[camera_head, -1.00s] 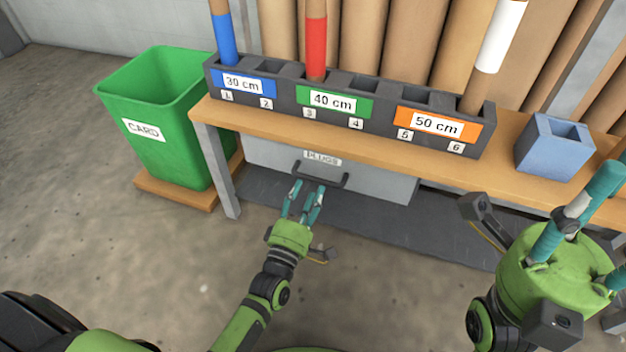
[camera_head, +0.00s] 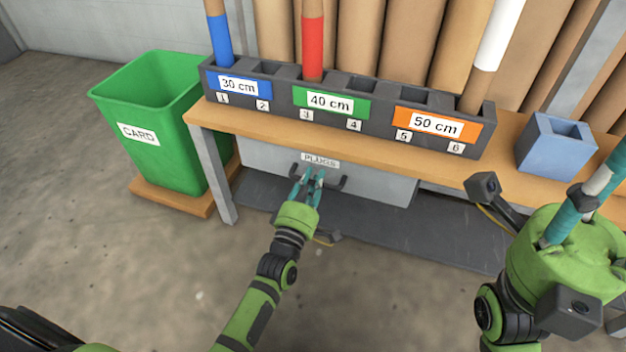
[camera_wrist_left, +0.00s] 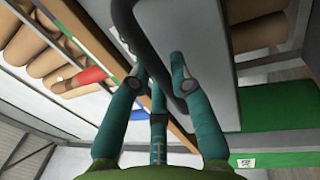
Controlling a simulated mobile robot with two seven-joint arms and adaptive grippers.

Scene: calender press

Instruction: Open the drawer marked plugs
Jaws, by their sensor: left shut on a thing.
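The grey drawer (camera_head: 385,188) marked PLUGS sits under the workbench top, its front looking closed. Its dark bar handle (camera_head: 341,183) is below the white label (camera_head: 320,160).
The wooden workbench (camera_head: 225,121) carries a dark slotted rack (camera_head: 385,112) and a blue box (camera_head: 555,150). A green CARD bin (camera_head: 160,150) stands left of the bench.

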